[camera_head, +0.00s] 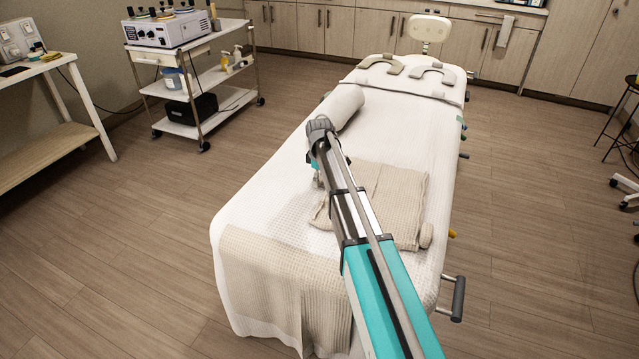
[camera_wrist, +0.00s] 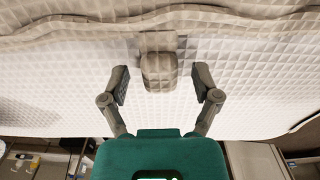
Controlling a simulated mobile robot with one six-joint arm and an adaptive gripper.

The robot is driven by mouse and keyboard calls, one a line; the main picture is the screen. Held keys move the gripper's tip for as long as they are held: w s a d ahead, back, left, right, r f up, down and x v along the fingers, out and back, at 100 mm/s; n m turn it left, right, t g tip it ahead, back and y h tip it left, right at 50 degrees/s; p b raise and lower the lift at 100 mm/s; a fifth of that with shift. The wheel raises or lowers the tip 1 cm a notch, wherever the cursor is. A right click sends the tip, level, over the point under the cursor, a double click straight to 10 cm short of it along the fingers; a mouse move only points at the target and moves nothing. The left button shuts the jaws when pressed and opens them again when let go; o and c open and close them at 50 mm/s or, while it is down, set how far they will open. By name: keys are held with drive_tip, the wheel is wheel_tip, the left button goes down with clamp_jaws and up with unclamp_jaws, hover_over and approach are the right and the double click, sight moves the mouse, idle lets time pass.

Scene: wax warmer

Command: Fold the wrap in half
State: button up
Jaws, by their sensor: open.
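The wrap (camera_head: 405,190) is a beige waffle-weave cloth lying on the white-covered bed. My arm crosses in front and hides part of it. A small roll-like tab (camera_head: 427,235) is at its right edge. In the wrist view a beige cloth edge (camera_wrist: 250,27) runs along the top, and a padded tab (camera_wrist: 158,70) hangs from it. My gripper (camera_wrist: 160,82) is open, with one finger on each side of this tab and visible gaps to both. In the head view my gripper (camera_head: 318,179) is low at the wrap's left side, mostly hidden by my arm.
The bed (camera_head: 250,205) carries a bolster (camera_head: 343,106) beyond the wrap. A beige blanket (camera_head: 265,285) drapes over its near end. A trolley (camera_head: 205,90) stands at back left. Open floor surrounds the bed, and a side handle (camera_head: 458,298) sticks out at right.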

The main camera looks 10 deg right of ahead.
drive_tip(key=shift+f, duration=0.15)
clamp_jaws()
idle(0.5)
